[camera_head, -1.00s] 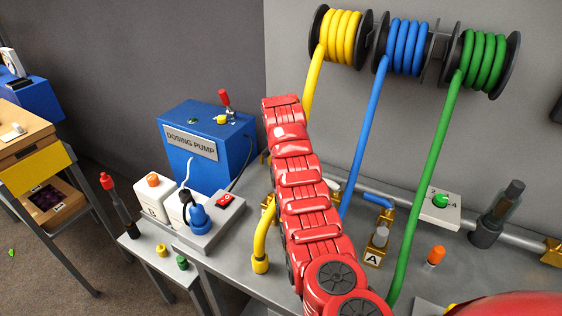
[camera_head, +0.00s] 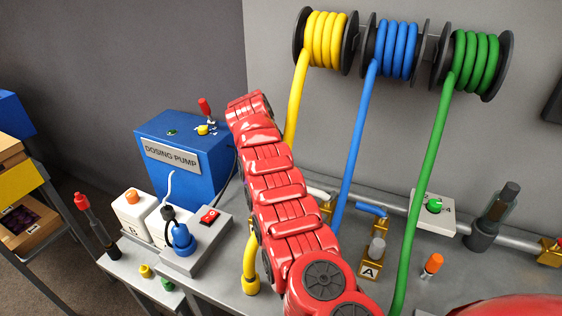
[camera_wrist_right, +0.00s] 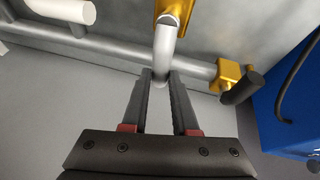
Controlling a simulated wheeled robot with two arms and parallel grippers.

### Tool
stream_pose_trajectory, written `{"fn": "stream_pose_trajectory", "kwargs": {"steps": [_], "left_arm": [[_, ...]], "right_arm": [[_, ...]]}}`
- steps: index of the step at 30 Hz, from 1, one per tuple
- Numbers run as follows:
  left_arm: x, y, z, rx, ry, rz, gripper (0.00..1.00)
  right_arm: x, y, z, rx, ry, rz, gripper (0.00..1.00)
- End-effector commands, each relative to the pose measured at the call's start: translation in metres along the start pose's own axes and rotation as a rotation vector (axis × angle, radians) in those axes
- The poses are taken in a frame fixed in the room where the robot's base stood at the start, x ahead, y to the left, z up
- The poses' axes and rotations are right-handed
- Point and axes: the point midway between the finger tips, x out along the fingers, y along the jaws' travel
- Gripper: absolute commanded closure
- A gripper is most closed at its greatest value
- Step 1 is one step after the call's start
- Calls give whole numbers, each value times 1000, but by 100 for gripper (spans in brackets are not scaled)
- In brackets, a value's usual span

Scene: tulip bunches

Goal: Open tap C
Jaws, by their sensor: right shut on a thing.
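In the right wrist view, my right gripper (camera_wrist_right: 161,80) is shut on the lower end of a pale grey curved rod (camera_wrist_right: 166,45). The rod comes down from a brass block (camera_wrist_right: 176,9) and looks like a tap handle. No letter shows on it, so I cannot tell from a label whether it is tap C. In the head view, my red arm crosses the bench and hides this spot and the gripper. A brass tap labelled A (camera_head: 370,270) with a grey knob stands right of the arm. My left gripper is out of view.
The blue dosing pump (camera_head: 187,155) stands left of the arm. Yellow (camera_head: 298,95), blue (camera_head: 358,140) and green (camera_head: 428,170) hoses hang from reels across the bench. A grey pipe (camera_wrist_right: 110,52) runs behind the gripper. A brass fitting with a dark handle (camera_wrist_right: 242,86) is close on its right.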

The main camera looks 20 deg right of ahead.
Motion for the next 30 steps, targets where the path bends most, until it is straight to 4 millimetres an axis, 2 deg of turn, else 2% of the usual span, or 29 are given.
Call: {"fn": "stream_pose_trajectory", "kwargs": {"steps": [20, 21, 24, 26, 30], "left_arm": [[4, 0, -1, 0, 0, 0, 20], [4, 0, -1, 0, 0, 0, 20], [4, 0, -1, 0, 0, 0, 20], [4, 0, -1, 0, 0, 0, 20], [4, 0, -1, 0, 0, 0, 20]], "right_arm": [[2, 3, 1, 50, -13, 22, 100], [2, 3, 1, 50, -13, 22, 71], [2, 3, 1, 49, -13, 22, 53], [2, 3, 1, 49, -13, 21, 43], [2, 3, 0, 49, -12, 21, 43]]}}
